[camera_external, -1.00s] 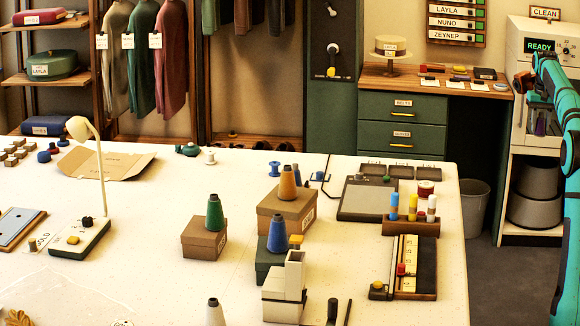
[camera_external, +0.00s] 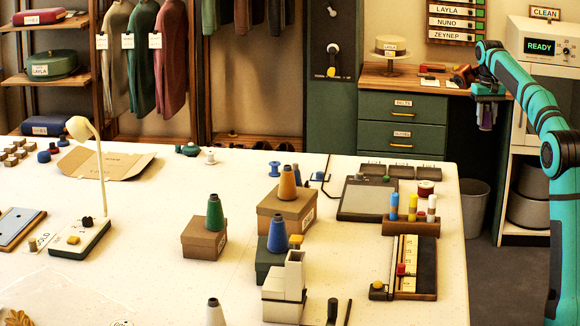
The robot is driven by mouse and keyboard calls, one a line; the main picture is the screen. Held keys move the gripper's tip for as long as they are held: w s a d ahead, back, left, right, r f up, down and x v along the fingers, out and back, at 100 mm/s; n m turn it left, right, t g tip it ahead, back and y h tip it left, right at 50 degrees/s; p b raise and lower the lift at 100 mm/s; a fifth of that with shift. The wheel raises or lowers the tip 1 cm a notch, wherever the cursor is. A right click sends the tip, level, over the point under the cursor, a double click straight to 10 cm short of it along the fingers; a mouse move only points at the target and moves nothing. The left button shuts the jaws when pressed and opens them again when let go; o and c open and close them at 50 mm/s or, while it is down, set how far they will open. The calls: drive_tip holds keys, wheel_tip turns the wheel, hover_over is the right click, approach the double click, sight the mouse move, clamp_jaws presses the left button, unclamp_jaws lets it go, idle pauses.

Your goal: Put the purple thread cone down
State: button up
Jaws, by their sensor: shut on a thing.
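The purple thread cone (camera_external: 487,118) hangs below my gripper (camera_external: 488,98) at the right of the view, in front of the wooden counter's right end and the white machine. My gripper is shut on the cone, and its jaws hide the cone's upper part. The cone looks upright and in the air, apart from the big white table. Several other thread cones stand on the table: a green one (camera_external: 214,212) and an orange one (camera_external: 288,183) on brown boxes, a blue one (camera_external: 277,236) on a dark green box, and a white one (camera_external: 215,312) at the front edge.
The white table (camera_external: 345,232) has bare room in its middle and along its right edge. A grey bin (camera_external: 474,207) stands on the floor beyond. The wooden counter (camera_external: 372,84) holds a hat stand and small items.

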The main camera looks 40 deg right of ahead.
drive_tip(key=w+a+n, duration=0.3)
drive_tip(key=a, duration=1.9)
drive_tip(key=w+a+n, duration=0.2)
drive_tip(key=a+n, duration=0.2)
drive_tip(key=a, duration=1.7)
drive_tip(key=s+a+n, duration=0.2)
drive_tip(key=s+a, duration=0.4)
drive_tip(key=a, duration=0.5)
drive_tip(key=s+a+n, duration=0.2)
drive_tip(key=s+a, duration=0.3)
drive_tip(key=a, duration=0.7)
drive_tip(key=s+a+n, duration=0.2)
drive_tip(key=s+a, duration=0.4)
drive_tip(key=a, duration=0.5)
drive_tip(key=shift+w+a+f, duration=0.1)
drive_tip(key=shift+f, duration=3.7)
drive_tip(key=shift+w+f, duration=0.1)
drive_tip(key=shift+f, duration=3.7)
drive_tip(key=shift+f, duration=0.1)
drive_tip(key=o, duration=1)
